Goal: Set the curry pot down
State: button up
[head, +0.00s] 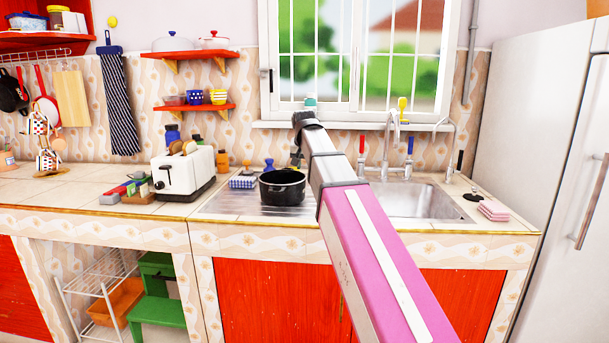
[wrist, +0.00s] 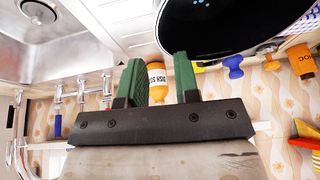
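The black curry pot (head: 283,188) stands upright on the steel drainboard left of the sink basin, apparently resting on it. In the wrist view the pot (wrist: 235,25) fills the upper right, with its pale rim showing. My gripper (wrist: 159,62) has its two green fingers apart, with nothing seen between them but a dish soap bottle (wrist: 156,80) in the background. The right finger's tip is close to the pot's rim; I cannot tell if it touches. In the head view my gripper (head: 297,160) is small, just behind and above the pot. The pot's handle is not clearly visible.
The sink basin (head: 405,202) with taps lies to the right. A white toaster (head: 184,174) stands to the left. A blue-checked item (head: 242,182) and small bottles are near the pot. Pink sponges (head: 494,211) lie at the counter's right. The window (head: 360,60) is behind.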

jog(key=shift+v, duration=1.6)
